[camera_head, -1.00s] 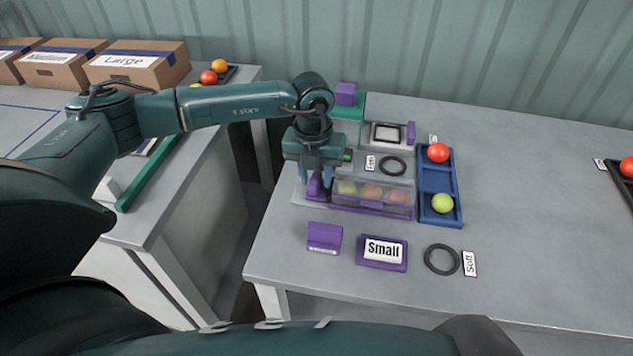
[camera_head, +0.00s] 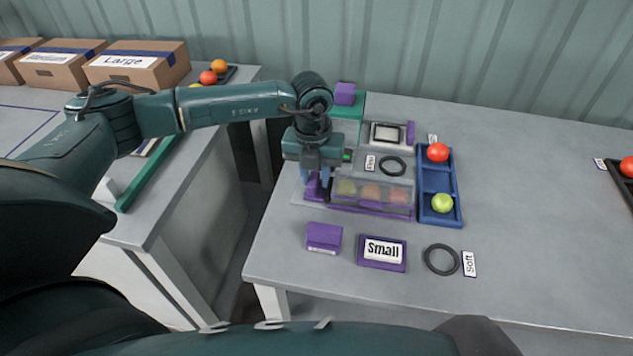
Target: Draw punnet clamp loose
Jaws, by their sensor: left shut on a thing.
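The clear punnet (camera_head: 372,193) with several reddish and yellowish fruits sits in a purple-edged holder (camera_head: 375,210) near the table's left side. My left gripper (camera_head: 318,192) points down at the punnet's left end. It is shut on a purple piece (camera_head: 313,188), which appears to be the punnet clamp. The fingers partly hide this piece, so I cannot tell whether it still touches the punnet. My right gripper is not in view.
A blue tray (camera_head: 438,216) with a red and a yellow-green tomato stands just right of the punnet. A purple block (camera_head: 324,236), a "Small" sign (camera_head: 382,252) and a black ring (camera_head: 441,259) lie in front. The table's right side is mostly clear.

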